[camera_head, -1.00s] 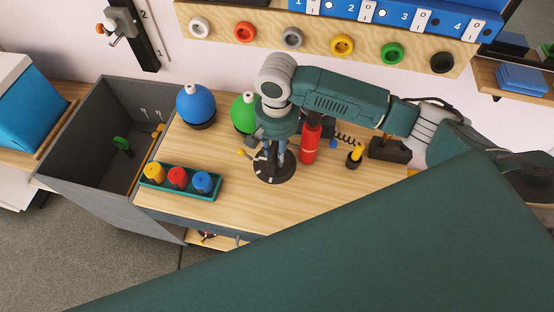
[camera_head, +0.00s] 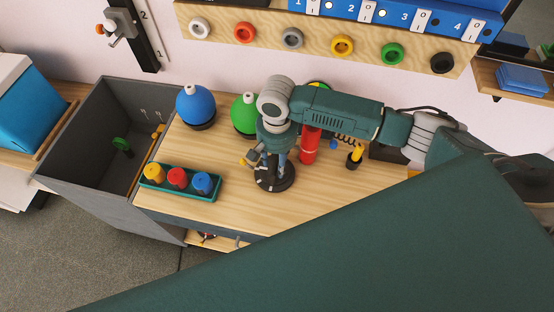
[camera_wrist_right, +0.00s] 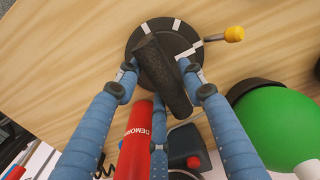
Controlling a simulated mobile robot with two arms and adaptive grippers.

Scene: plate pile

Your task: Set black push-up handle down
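The black push-up handle has a round black base with white marks (camera_head: 277,186) and a thick black grip bar (camera_wrist_right: 161,75). My right gripper (camera_wrist_right: 160,76) points down over it. Its blue fingers stand on either side of the grip bar and appear closed on it. In the head view my right gripper (camera_head: 273,167) hides most of the bar. The base is at or just above the wooden tabletop (camera_head: 237,205); I cannot tell if it touches. My left gripper is out of view.
A red cylinder (camera_head: 309,149) and green ball-shaped object (camera_head: 244,114) stand close behind. A blue one (camera_head: 195,105) is further left. A teal tray (camera_head: 153,184) holds yellow, red and blue pieces. A grey bin (camera_head: 95,170) is at left. The table's front middle is clear.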

